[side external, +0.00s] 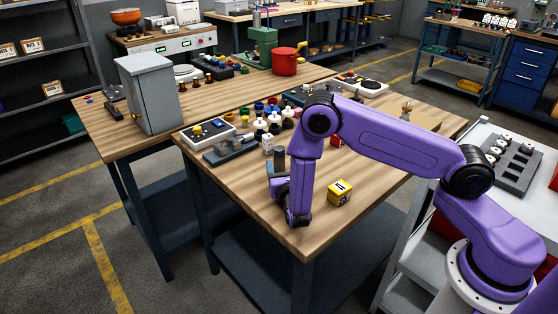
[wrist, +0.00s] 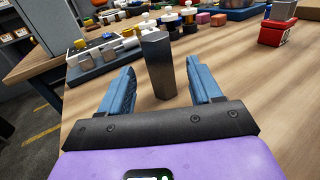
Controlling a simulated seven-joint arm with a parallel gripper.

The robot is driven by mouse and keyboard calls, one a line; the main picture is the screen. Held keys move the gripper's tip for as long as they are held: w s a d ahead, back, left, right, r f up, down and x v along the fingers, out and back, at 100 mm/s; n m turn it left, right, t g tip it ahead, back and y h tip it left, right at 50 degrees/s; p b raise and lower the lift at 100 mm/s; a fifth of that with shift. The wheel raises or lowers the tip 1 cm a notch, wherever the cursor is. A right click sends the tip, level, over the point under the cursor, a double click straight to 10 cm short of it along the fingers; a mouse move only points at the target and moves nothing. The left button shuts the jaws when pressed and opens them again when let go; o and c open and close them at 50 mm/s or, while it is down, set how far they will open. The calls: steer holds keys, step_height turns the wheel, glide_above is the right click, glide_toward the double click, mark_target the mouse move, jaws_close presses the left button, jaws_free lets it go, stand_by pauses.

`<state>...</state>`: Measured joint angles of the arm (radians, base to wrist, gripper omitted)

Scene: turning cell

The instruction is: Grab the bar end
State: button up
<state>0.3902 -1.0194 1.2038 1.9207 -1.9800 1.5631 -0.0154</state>
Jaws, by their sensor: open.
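The bar end (wrist: 158,65) is a dark grey, faceted bar standing upright on the wooden table in the wrist view. In the side external view the bar (side external: 279,158) shows as a small dark upright just beyond my gripper (side external: 280,188). In the wrist view my gripper (wrist: 160,72) is open, with one blue finger on each side of the bar. A gap shows between the bar and each finger, so neither seems to touch it. How deep the bar sits between the fingers is hard to tell.
A red object (wrist: 274,32) stands at the wrist view's upper right. The table's front-left area is clear.

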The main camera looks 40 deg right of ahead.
mark_target(280, 160)
steer(key=x, duration=0.4)
steer(key=shift+w+d, duration=0.1)
jaws_close()
steer(key=shift+r, duration=0.1)
